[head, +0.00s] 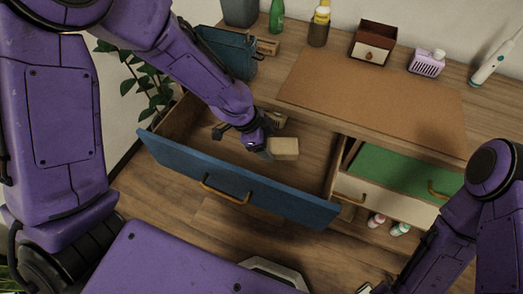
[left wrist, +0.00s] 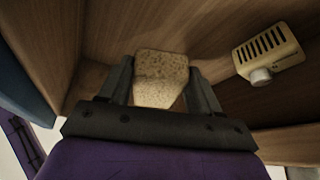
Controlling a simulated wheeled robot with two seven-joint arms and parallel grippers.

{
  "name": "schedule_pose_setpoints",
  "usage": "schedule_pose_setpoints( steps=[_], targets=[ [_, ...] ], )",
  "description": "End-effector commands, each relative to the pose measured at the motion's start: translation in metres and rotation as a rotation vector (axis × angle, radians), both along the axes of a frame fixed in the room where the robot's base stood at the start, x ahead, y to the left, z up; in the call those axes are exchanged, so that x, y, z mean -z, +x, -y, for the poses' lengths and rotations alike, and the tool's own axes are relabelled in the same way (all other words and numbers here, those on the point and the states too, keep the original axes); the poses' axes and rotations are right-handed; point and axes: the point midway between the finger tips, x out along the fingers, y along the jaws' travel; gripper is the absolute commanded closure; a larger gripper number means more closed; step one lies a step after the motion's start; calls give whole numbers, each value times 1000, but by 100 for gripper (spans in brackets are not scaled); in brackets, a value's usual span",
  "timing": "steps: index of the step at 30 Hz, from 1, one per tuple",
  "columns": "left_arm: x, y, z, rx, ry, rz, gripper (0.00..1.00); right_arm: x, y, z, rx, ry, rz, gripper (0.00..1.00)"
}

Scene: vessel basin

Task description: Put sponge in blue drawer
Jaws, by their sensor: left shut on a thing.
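The blue-fronted drawer (head: 165,153) is pulled open on the left of the desk, with a brass handle on its front. A tan, speckled sponge (head: 284,147) is inside the drawer's opening, near its right part. My left gripper (head: 267,150) reaches down into the drawer and is shut on the sponge. In the left wrist view the sponge (left wrist: 160,78) sits between the two dark fingers, close over the wooden drawer bottom. I cannot tell whether it touches the bottom. My right arm shows at the lower right, but its gripper is out of the picture.
A cream slotted device with a knob (left wrist: 268,53) lies in the drawer. A green-lined drawer (head: 400,172) is partly open at the right. The desk holds a cork mat (head: 370,100), a blue bin (head: 228,52), bottles, a small brown box (head: 374,42) and a purple basket (head: 427,63).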

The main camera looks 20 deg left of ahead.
Motion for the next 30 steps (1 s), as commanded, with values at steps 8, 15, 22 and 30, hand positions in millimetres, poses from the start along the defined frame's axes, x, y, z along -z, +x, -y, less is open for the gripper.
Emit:
schedule_pose_setpoints(
  steps=[8, 15, 22, 30],
  targets=[
    [54, -1, 0, -2, -2, -5, 74, 11, 0, 0, 0, 0, 0, 55],
    [84, 0, 0, -3, 0, -1, 74, 16, 0, 0, 0, 0, 0, 55],
    [84, -1, 0, -1, 1, -1, 74, 17, 0, 0, 0, 0, 0, 55],
    [85, -1, 0, -1, 0, -2, 11, 18, 0, 0, 0, 0, 0, 55]
  ],
)
